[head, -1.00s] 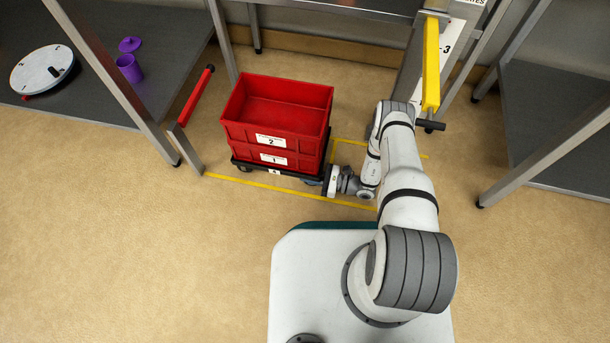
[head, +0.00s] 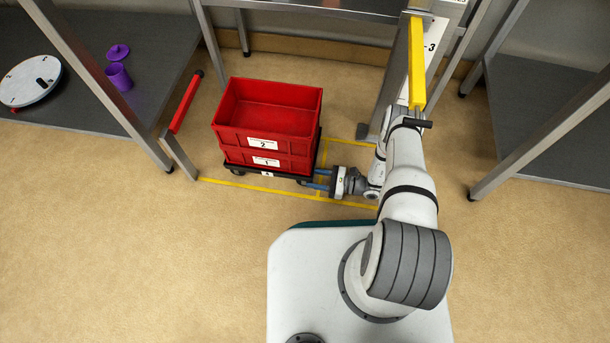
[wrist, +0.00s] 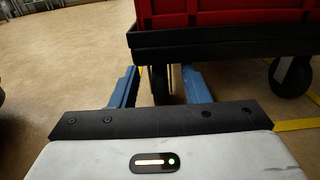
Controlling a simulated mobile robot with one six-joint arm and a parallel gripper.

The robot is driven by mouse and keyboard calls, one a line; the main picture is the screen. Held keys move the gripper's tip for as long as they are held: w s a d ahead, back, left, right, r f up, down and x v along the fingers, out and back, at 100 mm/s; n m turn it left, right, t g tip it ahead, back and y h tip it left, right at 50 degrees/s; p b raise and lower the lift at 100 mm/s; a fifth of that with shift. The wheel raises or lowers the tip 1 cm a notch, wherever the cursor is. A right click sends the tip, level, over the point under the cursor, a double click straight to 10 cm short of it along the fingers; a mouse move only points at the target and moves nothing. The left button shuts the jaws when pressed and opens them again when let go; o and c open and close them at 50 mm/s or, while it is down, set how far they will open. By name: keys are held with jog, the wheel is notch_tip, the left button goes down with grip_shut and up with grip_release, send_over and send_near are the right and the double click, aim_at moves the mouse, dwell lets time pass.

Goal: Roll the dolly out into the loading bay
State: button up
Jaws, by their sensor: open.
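The dolly (head: 249,173) is a low black platform on casters, carrying two stacked red crates (head: 266,138) labelled 2 and 1. It stands on the floor beside the yellow floor line. My gripper (head: 316,179) is low at the dolly's right end, its two blue fingers pointing at it. In the wrist view my gripper (wrist: 160,78) is open, one finger on each side of a dark caster (wrist: 160,84) under the black deck edge (wrist: 225,38). I cannot tell whether the fingers touch the caster. The loading bay cannot be told apart for certain.
A red-topped barrier (head: 187,102) stands left of the dolly, and a yellow-topped post (head: 416,65) stands to the right. Grey benches (head: 85,95) flank both sides. Yellow lines (head: 240,185) mark the floor. Open floor (head: 130,260) lies in front, left of my base.

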jog(key=shift+v, duration=1.4)
